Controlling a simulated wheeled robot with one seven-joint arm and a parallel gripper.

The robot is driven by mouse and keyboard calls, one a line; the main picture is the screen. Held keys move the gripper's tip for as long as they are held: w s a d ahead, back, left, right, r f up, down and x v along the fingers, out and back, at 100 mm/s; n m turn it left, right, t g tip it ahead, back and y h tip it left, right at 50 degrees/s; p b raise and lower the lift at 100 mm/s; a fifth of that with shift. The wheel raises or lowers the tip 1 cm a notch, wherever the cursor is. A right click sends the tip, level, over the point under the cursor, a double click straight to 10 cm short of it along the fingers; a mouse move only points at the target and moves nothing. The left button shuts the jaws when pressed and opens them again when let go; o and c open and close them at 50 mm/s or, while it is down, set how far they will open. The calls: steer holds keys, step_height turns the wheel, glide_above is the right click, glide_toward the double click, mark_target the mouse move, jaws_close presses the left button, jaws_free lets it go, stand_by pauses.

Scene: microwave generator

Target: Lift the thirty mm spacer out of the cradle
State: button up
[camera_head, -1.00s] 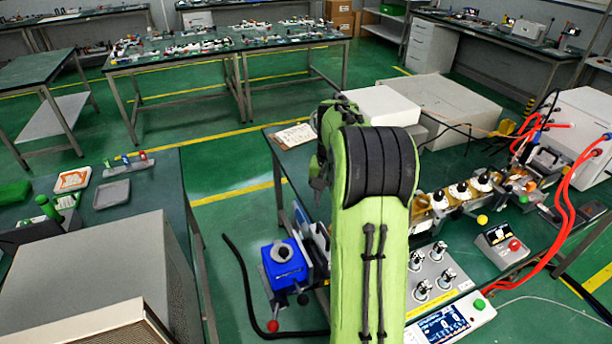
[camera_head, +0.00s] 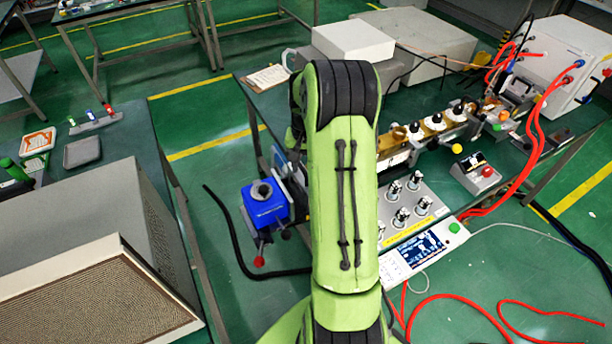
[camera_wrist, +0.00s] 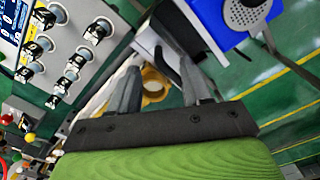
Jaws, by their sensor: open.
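My gripper (camera_wrist: 158,68) is open in the wrist view, its two dark fingers apart with nothing held between them. A yellow-brass ring-shaped part (camera_wrist: 153,84) with a pale centre shows beyond the fingers, in the gap between them. I cannot tell whether it is the spacer or part of the waveguide line. No cradle can be made out clearly. In the head view my green arm covers the gripper and the bench part behind it. A row of brass waveguide parts (camera_head: 393,140) emerges to the right of my arm.
A blue vise-like device (camera_head: 264,206) sits at the bench's left edge; its blue body also shows in the wrist view (camera_wrist: 222,22). A panel of several knobs (camera_head: 405,208) and a display panel (camera_head: 424,248) lie right of my arm. Red cables (camera_head: 530,130) run at the right.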

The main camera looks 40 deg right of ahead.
mark_target(306, 174)
step_height(306, 174, down, 5)
steer(key=shift+r, duration=0.2)
steer(key=c, duration=0.9)
steer(key=shift+s+d, duration=0.1)
stand_by(0.8)
